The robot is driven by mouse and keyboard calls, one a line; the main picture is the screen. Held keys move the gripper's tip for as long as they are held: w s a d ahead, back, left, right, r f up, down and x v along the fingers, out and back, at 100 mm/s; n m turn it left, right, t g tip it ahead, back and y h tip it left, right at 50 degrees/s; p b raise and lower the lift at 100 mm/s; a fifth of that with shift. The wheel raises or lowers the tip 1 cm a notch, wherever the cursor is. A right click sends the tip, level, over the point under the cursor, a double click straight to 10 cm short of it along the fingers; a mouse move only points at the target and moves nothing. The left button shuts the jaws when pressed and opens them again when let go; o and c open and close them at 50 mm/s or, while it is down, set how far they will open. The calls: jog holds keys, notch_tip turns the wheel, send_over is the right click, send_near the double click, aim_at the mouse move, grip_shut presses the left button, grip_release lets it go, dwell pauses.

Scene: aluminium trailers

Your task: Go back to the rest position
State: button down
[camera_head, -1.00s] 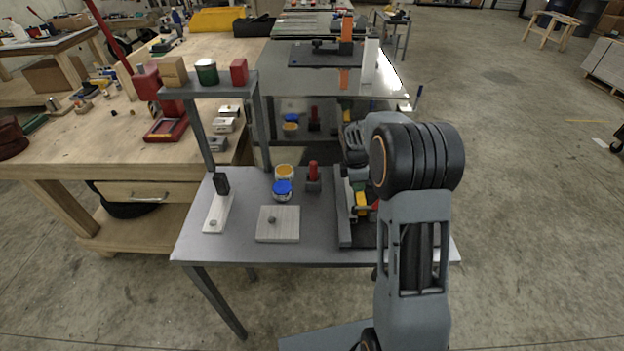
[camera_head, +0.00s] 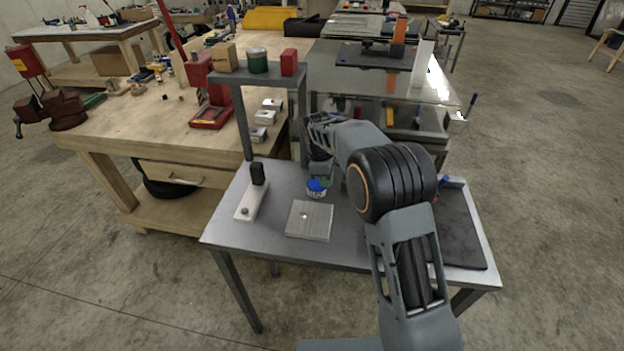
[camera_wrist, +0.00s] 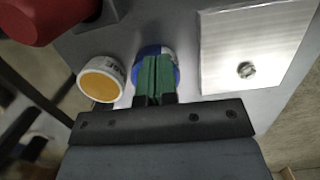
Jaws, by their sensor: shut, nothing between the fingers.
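My gripper (camera_head: 326,182) hangs over the grey table (camera_head: 225,232), its wrist largely hiding it in the head view. In the wrist view its green fingers (camera_wrist: 155,80) are together with nothing between them. They lie in front of a blue-lidded can (camera_head: 316,189), which shows behind them in the wrist view (camera_wrist: 172,62). I cannot tell whether they touch it. A yellow-topped can (camera_wrist: 100,79) stands just left of the fingers; my arm hides it in the head view.
A metal plate with a small knob (camera_head: 310,220) and a white block with a black upright (camera_head: 247,207) lie on the table. A raised shelf (camera_head: 243,75) holds a tan box, a green can and a red box. A dark mat (camera_head: 460,235) covers the table's right end. A red object (camera_wrist: 45,18) is close by.

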jog(key=shift+w+a, duration=0.25)
jog(key=shift+a, duration=0.8)
jog(key=shift+w+a, duration=0.2)
jog(key=shift+a, duration=0.8)
jog(key=s+d+r+m+t+y, duration=0.1)
jog(key=s+d+r+m+t, duration=0.1)
jog(key=s+d+r+m, duration=0.7)
jog(key=s+d+m+t, duration=0.1)
jog(key=s+d+m, duration=0.1)
jog(key=s, duration=0.7)
jog(key=s+d+m+t+y, duration=0.1)
jog(key=s+d+m, duration=0.2)
jog(key=s, duration=0.6)
jog(key=shift+s+d+f+m, duration=0.25)
jog(key=shift+d+f+m, duration=0.1)
jog(key=shift+m, duration=0.25)
